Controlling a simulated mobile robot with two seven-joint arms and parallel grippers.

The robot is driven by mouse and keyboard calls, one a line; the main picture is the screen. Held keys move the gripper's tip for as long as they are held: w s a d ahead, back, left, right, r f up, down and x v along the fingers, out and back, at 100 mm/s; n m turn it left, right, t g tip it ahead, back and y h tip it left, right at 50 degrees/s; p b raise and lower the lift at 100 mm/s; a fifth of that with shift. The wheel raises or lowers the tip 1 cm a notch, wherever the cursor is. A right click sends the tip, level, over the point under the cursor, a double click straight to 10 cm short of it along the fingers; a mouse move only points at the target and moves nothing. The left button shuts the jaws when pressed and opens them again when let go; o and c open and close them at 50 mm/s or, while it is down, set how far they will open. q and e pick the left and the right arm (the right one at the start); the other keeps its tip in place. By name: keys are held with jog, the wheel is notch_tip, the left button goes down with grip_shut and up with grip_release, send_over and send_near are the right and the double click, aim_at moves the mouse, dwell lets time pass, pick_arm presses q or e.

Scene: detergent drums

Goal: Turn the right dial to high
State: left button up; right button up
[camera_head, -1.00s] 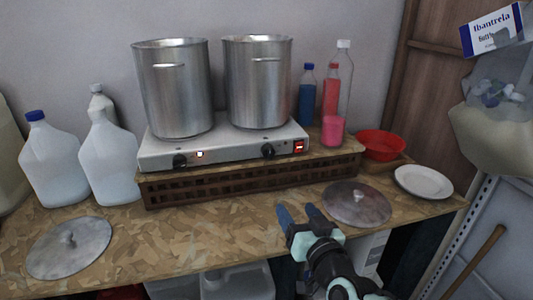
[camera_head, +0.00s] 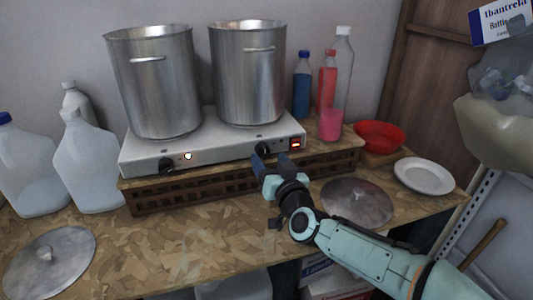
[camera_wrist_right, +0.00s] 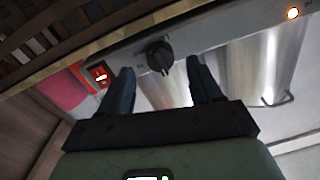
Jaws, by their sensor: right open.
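The right dial (camera_head: 263,150) is a black knob on the front face of the white double hot plate (camera_head: 217,150). It also shows in the right wrist view (camera_wrist_right: 159,55), between and beyond my fingertips. My right gripper (camera_head: 273,162) is open, with its dark blue fingers just in front of the dial. In the right wrist view the right gripper (camera_wrist_right: 163,77) has nothing between its fingers. I cannot tell whether a fingertip touches the dial. The left dial (camera_head: 167,166) is at the other end of the panel. My left gripper is not in view.
Two steel pots (camera_head: 248,75) stand on the hot plate, which rests on a brown slatted crate (camera_head: 200,187). A red lit switch (camera_head: 296,143) is right of the dial. A metal lid (camera_head: 357,203), red bowl (camera_head: 380,135) and white plate (camera_head: 424,176) lie to the right.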

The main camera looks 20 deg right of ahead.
aim_at(265, 156)
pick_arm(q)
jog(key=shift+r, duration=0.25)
pick_arm(e)
jog(key=shift+w+a, duration=0.2)
jog(key=shift+w, duration=1.3)
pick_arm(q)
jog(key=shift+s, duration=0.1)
pick_arm(e)
jog(key=c, duration=1)
jog(key=shift+c, duration=0.2)
